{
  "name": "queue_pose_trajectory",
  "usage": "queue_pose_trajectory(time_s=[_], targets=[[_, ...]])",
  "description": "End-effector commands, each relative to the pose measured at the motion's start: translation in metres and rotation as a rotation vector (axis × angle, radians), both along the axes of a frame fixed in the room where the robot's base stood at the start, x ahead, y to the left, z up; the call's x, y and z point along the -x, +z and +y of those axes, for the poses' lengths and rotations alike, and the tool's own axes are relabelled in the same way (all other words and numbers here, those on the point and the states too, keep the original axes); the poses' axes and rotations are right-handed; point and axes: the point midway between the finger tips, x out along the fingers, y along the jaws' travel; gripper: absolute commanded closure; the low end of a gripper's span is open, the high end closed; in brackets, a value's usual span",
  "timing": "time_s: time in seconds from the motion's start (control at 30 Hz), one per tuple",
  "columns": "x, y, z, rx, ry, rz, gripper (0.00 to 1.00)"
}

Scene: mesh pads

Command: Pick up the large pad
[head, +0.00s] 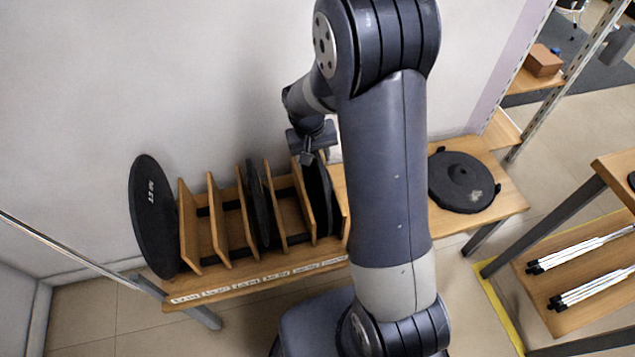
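A large black round pad (153,225) with white lettering stands on edge at the left end of a wooden slotted rack (190,238). It looks like the largest pad in view. Another black pad (259,208) stands upright in a middle slot. A third black pad (318,200) stands in a slot near the right end, partly hidden by the rack and my gripper. My gripper (308,155) is above the right part of the rack, apart from the large pad. It is small and dark here, and I cannot tell whether its fingers are open.
The rack stands on a wooden bench (510,200) against a white wall. A black round disc (463,183) lies flat on the bench's right part. My arm hides the bench's middle. A shelf unit (535,270) with white rods stands at the right.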

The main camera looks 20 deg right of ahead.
Motion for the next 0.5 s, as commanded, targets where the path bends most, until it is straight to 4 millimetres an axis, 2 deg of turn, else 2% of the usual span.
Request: queue_pose_trajectory(time_s=[0.07, 0.43, 0.5], targets=[[0.0, 0.0001, 0.0, 0.0, 0.0, 0.0, 0.69], [-0.0001, 0.0003, 0.0, 0.0, 0.0, 0.0, 1.0], [-0.0001, 0.0003, 0.0, 0.0, 0.0, 0.0, 1.0]])
